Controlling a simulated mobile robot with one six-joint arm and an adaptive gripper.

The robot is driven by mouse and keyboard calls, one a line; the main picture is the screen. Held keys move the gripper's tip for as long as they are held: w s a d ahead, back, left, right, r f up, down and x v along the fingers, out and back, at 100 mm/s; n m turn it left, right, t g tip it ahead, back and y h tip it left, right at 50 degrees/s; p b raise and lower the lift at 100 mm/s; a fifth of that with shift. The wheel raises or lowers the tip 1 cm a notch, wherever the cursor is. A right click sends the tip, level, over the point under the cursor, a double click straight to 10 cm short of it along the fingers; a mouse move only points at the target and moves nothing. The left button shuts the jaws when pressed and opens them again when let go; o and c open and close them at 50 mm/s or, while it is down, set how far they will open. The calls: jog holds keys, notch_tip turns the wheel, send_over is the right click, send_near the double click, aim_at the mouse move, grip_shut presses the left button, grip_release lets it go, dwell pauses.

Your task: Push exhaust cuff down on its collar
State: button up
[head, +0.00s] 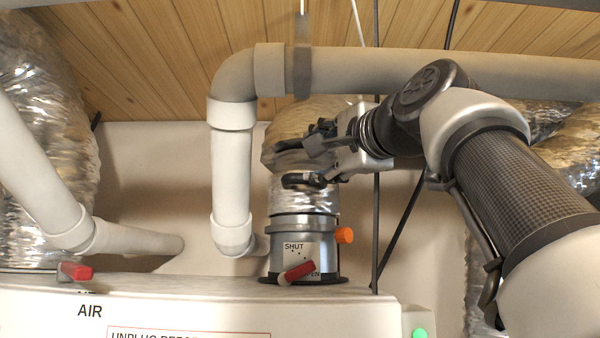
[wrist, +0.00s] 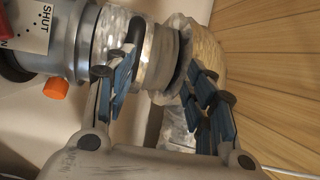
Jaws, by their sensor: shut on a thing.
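The exhaust cuff (wrist: 158,62) is a pale ring with a dark edge on the foil duct, seen between my fingers in the wrist view. My gripper (head: 287,163) is shut on it from the right, one finger above the other in the head view. My gripper's fingers (wrist: 155,75) hide part of the cuff. The collar (head: 303,232) is a grey metal cylinder standing on the furnace top. It also shows at the left of the wrist view (wrist: 88,40). A stretch of shiny foil (head: 303,200) shows between my gripper and the collar.
The collar carries a red lever (head: 297,272) by a SHUT/OPEN plate and an orange knob (head: 344,235). A white pipe (head: 232,170) stands close on the left and bends right behind my arm. The furnace top (head: 190,285) lies below. Dark cables hang behind the gripper.

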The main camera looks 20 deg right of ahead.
jog(key=s+f+b, duration=0.2)
jog(key=s+b, duration=0.2)
jog(key=s, duration=1)
jog(key=shift+s+a, duration=0.15)
jog(key=shift+s, duration=0.25)
dwell(0.7)
